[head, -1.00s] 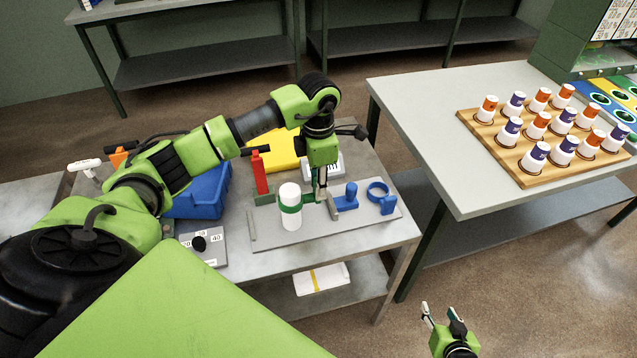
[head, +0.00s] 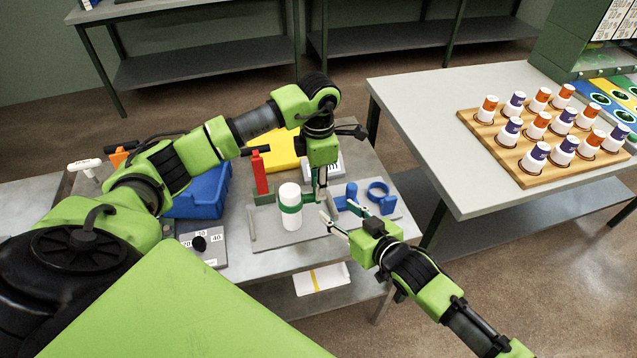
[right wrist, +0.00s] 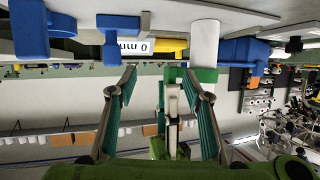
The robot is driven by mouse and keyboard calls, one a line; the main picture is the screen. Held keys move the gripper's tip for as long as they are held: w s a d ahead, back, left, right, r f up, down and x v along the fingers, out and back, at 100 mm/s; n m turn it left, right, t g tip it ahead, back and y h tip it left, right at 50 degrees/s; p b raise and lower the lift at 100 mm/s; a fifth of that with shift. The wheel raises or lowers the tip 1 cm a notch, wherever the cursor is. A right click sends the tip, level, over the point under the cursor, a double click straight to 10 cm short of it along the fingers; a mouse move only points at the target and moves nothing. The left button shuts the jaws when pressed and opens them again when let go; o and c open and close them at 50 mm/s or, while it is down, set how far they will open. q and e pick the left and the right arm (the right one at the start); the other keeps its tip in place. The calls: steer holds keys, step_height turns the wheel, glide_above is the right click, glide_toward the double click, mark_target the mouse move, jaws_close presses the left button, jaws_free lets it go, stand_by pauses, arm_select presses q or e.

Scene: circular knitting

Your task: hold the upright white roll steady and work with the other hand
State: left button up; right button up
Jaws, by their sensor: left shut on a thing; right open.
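The white roll (head: 289,220) stands upright on the grey plate (head: 262,240) on the near table. My left gripper (head: 318,192) is just right of the roll and shut, apparently on the green clamp piece joined to the band. My right gripper (head: 335,222) is open and empty, to the right of and in front of the roll, with a gap between. In the right wrist view, which is upside down, the roll (right wrist: 204,42) and the green band (right wrist: 203,75) show beyond the open fingers (right wrist: 165,85).
A red upright handle (head: 260,174) is behind the roll. A blue bin (head: 199,192) is at left.

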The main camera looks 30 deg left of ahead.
mark_target(297, 219)
steer(key=s+a+n, duration=0.1)
steer(key=s, duration=0.1)
steer(key=s+a+f+g, duration=0.1)
steer(key=s, duration=0.1)
steer(key=s+a+n+g, duration=0.1)
steer(key=s, duration=0.1)
steer(key=shift+a+f+n+h, duration=0.15)
steer(key=shift+f+n+h, duration=0.1)
steer(key=shift+n+h, duration=0.05)
steer(key=x, duration=0.8)
steer(key=shift+s, duration=0.2)
steer(key=shift+w+a+f, duration=0.1)
steer(key=shift+a+f, duration=0.25)
steer(key=shift+a, duration=0.2)
steer(key=shift+w+a+f, duration=0.15)
steer(key=shift+w+a, duration=0.05)
steer(key=shift+a, duration=0.1)
steer(key=c, duration=0.7)
steer(key=shift+o, duration=0.2)
steer(key=o, duration=0.7)
steer(key=shift+c, duration=0.2)
